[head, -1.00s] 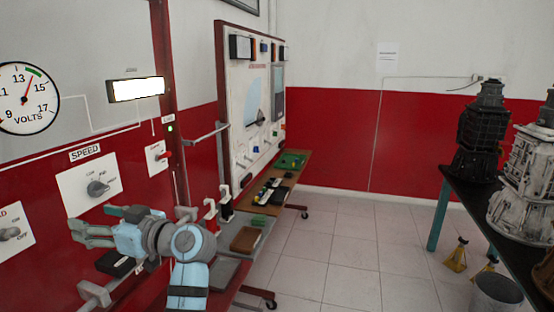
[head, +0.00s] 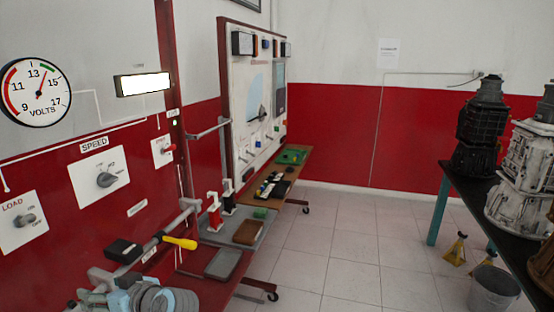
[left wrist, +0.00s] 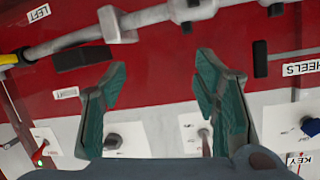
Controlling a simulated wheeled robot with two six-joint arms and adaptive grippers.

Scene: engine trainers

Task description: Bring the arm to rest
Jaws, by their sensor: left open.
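My left arm shows low at the left in the head view, its light-blue and grey wrist at the bottom edge. My left gripper (head: 92,299) is partly cut off there, below the red panel's rail. In the left wrist view my left gripper (left wrist: 160,72) is open, its two teal-padded fingers wide apart with nothing between them. Behind the fingers are the red panel (left wrist: 165,78) and white switch plates. My right gripper is in neither view.
The panel has a SPEED knob (head: 106,179), a LOAD knob (head: 26,219) and a volt gauge (head: 36,92). A yellow handle (head: 180,243) and black block (head: 123,251) sit by the rail. A black bench (head: 462,192) stands right. The floor (head: 345,245) between is clear.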

